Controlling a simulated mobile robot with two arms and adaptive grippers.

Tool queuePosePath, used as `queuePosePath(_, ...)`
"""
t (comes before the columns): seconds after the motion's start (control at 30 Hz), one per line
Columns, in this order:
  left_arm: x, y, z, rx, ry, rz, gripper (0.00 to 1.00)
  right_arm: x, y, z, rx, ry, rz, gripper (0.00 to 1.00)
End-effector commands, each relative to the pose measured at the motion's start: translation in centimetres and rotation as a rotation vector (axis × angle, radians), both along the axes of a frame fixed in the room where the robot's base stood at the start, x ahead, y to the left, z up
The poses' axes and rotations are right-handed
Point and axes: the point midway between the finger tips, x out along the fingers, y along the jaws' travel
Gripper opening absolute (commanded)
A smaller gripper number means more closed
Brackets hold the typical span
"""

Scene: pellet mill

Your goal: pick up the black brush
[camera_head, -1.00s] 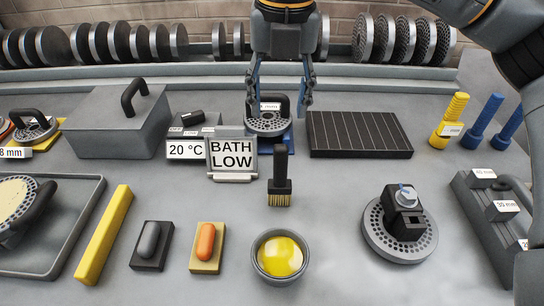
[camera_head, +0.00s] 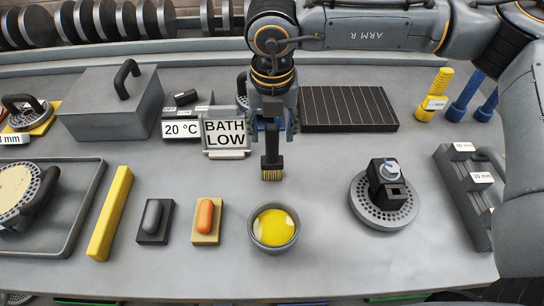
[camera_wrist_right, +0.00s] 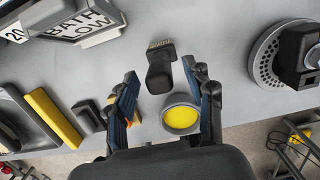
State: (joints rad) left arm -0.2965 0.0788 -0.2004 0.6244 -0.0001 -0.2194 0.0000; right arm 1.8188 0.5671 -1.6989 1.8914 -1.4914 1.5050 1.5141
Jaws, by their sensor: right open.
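The black brush (camera_head: 272,148) has a dark handle, a dark block and tan bristles. It stands upright on the grey bench, handle up, behind the bowl of yellow liquid. My right gripper (camera_head: 271,129) is open above it, pointing down, with the handle's top between its fingers in the head view. In the right wrist view the brush (camera_wrist_right: 160,72) shows between the two blue-grey fingers of my right gripper (camera_wrist_right: 159,66), apart from both. The left gripper is not in view.
A bowl of yellow liquid (camera_head: 274,229) stands just in front of the brush. The BATH LOW sign (camera_head: 225,134) is close by on the left. A dark grooved plate (camera_head: 349,108) lies behind right. A holed disc (camera_head: 384,208) is at right. Bench between is clear.

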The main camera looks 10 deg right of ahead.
Motion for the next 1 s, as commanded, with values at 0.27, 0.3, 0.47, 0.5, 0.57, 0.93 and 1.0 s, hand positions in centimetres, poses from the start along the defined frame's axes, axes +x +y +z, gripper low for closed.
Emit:
queuePosePath(0.27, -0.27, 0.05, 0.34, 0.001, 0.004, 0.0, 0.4, 0.09, -0.02, -1.2, 0.001, 0.0, 0.001, 0.53)
queuePosePath(0.3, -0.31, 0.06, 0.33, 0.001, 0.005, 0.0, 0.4, 0.09, -0.02, -1.19, 0.001, 0.0, 0.001, 0.53)
queuePosePath(0.47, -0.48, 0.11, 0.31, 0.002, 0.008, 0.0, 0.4, 0.09, -0.02, -1.17, 0.001, 0.0, 0.001, 0.26)
queuePosePath(0.5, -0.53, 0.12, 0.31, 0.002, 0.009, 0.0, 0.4, 0.1, -0.02, -1.16, 0.001, 0.0, 0.001, 0.18)
queuePosePath(0.57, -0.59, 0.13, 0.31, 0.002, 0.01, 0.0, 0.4, 0.1, -0.02, -1.16, 0.0, 0.0, 0.001, 0.06)
queuePosePath(0.93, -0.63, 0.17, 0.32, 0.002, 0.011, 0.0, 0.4, 0.13, -0.03, -1.09, 0.001, -0.001, 0.001, 0.0)
queuePosePath(1.0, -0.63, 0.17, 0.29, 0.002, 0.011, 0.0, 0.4, 0.14, -0.02, -1.05, 0.001, -0.001, 0.001, 0.0)
